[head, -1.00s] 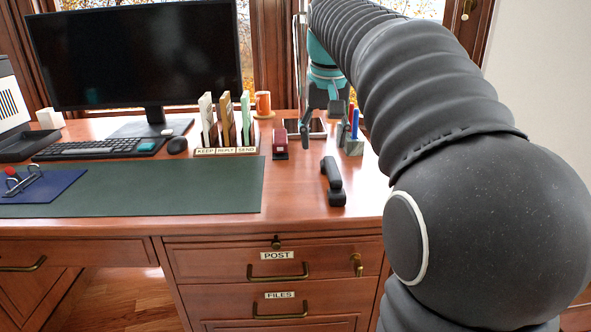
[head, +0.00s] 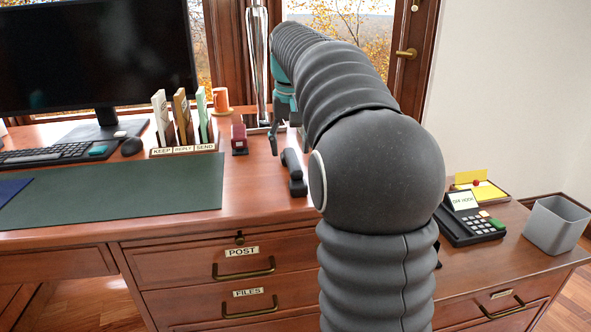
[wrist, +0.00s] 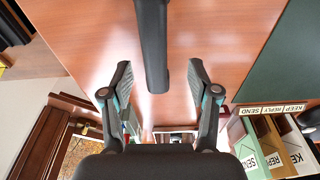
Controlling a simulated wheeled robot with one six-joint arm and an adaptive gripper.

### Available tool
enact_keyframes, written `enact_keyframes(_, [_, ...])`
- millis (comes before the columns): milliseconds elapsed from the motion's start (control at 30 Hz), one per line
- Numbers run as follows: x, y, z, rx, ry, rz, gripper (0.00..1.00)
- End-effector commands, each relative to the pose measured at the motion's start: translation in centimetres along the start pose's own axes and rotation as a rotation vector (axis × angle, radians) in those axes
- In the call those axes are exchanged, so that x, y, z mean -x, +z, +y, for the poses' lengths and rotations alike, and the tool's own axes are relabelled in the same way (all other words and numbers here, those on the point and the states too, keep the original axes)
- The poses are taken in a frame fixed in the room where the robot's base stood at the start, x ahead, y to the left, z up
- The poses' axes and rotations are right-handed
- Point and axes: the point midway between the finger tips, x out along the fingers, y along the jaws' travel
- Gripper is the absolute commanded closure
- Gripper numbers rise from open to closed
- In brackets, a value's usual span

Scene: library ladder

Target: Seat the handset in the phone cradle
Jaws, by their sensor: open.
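The dark handset (head: 293,172) lies on the desk near its right end, beside my arm. In the wrist view the handset (wrist: 151,45) runs down from the top edge, and its near end appears between my spread fingertips, touching neither. My gripper (wrist: 159,70) is open and empty. In the head view my gripper (head: 279,128) is partly hidden by my arm, just beyond the handset. The dark phone base with the cradle (head: 470,227) stands on the lower surface at right, with keys and a card reading OFF HOOK.
A red and dark item (head: 239,138) stands left of my gripper. The letter sorter (head: 183,148), orange mug (head: 219,100) and monitor (head: 95,55) are farther left.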

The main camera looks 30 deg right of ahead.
Motion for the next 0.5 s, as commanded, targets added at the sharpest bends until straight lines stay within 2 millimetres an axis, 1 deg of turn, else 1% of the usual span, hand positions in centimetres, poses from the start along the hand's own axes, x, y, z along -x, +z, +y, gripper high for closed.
enact_keyframes(167, [-1.4,0.0,0.3,-0.001,0.0,-0.002,0.4])
enact_keyframes(300, [-3.4,-0.1,0.8,-0.002,0.0,-0.002,0.4])
enact_keyframes(400, [-4.6,-0.1,0.7,-0.001,0.0,-0.001,0.4])
enact_keyframes(500, [-5.2,-0.1,0.7,-0.001,0.0,-0.001,0.4])
